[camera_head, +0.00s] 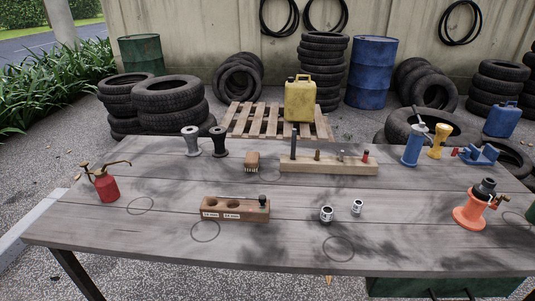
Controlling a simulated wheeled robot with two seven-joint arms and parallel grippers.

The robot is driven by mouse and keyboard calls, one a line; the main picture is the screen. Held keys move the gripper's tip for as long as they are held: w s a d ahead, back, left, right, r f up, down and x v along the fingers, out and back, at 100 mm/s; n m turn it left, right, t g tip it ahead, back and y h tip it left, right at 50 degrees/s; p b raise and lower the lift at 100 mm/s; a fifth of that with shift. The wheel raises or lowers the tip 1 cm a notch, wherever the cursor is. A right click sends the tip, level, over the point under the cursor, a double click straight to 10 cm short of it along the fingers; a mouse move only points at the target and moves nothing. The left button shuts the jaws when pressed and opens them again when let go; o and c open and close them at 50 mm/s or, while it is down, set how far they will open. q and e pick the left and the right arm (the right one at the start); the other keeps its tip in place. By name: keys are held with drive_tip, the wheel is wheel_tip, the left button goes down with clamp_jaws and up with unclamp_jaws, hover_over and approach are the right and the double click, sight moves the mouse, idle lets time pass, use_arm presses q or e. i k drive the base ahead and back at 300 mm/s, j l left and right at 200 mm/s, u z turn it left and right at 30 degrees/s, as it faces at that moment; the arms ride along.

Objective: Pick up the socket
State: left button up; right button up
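Two small sockets with dark open tops stand on the grey wooden table. The larger socket (327,215) is right of the table's middle. The smaller socket (357,207) stands just to its right and a little farther back. Neither of my grippers is in view.
A red oil can (106,187) stands at left. A wooden rack (328,165) holding several upright tools lies at the back. The table front is clear.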

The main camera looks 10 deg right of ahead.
sight(357, 207)
drive_tip(key=k+j+z, duration=0.1)
drive_tip(key=z, duration=0.9)
